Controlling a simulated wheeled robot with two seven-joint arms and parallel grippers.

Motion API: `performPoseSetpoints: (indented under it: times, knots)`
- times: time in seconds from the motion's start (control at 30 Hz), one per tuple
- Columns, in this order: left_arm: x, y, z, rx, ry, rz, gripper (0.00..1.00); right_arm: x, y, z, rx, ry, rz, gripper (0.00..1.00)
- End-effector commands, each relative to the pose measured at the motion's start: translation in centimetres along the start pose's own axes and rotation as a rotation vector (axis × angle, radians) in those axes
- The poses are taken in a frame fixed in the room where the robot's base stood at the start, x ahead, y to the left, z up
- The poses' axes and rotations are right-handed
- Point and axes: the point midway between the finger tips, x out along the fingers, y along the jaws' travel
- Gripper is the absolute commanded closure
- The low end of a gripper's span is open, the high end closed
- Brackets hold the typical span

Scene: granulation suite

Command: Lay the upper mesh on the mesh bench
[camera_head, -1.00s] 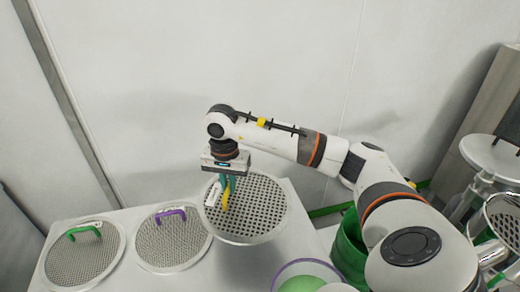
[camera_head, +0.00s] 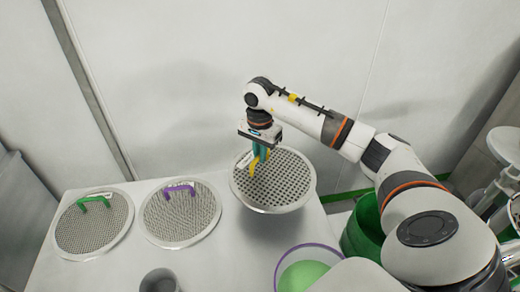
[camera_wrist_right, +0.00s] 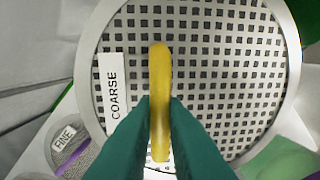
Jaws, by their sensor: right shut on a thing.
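The round metal mesh with large holes (camera_head: 290,185) has a yellow handle and is labelled COARSE in the right wrist view (camera_wrist_right: 235,75). My right gripper (camera_head: 258,160) is shut on the yellow handle (camera_wrist_right: 159,85), with a green finger on either side. The mesh hangs over the right part of the pale mesh bench (camera_head: 215,262), roughly level. A shadow lies on the bench below it; the exact gap cannot be told. My left gripper is not in view.
A purple-handled mesh (camera_head: 180,220) and a green-handled mesh (camera_head: 92,232) lie on the bench to the left. A grey cup (camera_head: 158,282) stands near the front. A purple-rimmed bowl of green material (camera_head: 305,277) and a green bin (camera_head: 362,235) are at right.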

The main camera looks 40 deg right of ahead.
Motion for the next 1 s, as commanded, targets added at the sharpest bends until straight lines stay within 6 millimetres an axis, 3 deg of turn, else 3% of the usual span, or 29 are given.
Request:
performPoseSetpoints:
  times: [0.7,1.0]
  knots:
    - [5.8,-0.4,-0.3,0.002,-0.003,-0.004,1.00,7.6,0.0,0.1,0.001,-0.001,0.000,1.00]
    - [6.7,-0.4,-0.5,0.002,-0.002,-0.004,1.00,8.7,0.1,0.1,0.001,-0.001,0.001,1.00]
